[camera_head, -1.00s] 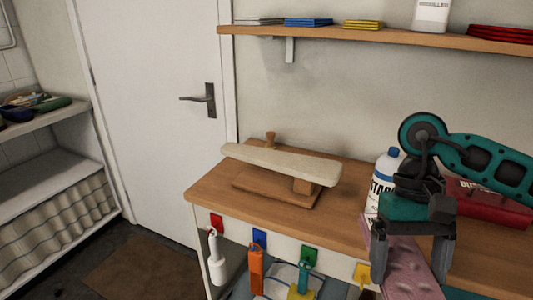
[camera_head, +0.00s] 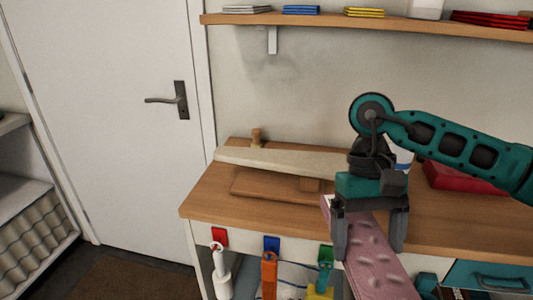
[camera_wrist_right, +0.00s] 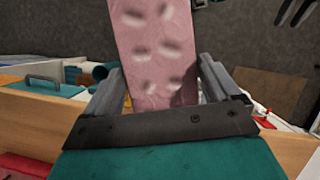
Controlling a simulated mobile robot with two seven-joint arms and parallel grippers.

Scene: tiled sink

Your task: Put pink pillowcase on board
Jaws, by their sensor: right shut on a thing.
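My right gripper (camera_head: 370,238) is shut on the pink pillowcase (camera_head: 376,262) near the counter's front edge. The pillowcase hangs down from the jaws past the edge, and its lower end is cut off by the picture. In the right wrist view the pillowcase (camera_wrist_right: 155,45) stretches out between the two fingers (camera_wrist_right: 158,88). The board (camera_head: 275,160) is a small pale ironing board on a wooden base (camera_head: 268,188), on the counter left of my right gripper. Its right end is hidden behind my right wrist. My left gripper is not in view.
The wooden counter (camera_head: 210,200) has free room in front of the board. A red box (camera_head: 460,180) stands to the right. Coloured tags and hanging tools, one orange (camera_head: 268,272), line the counter front. A shelf (camera_head: 350,22) runs above.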

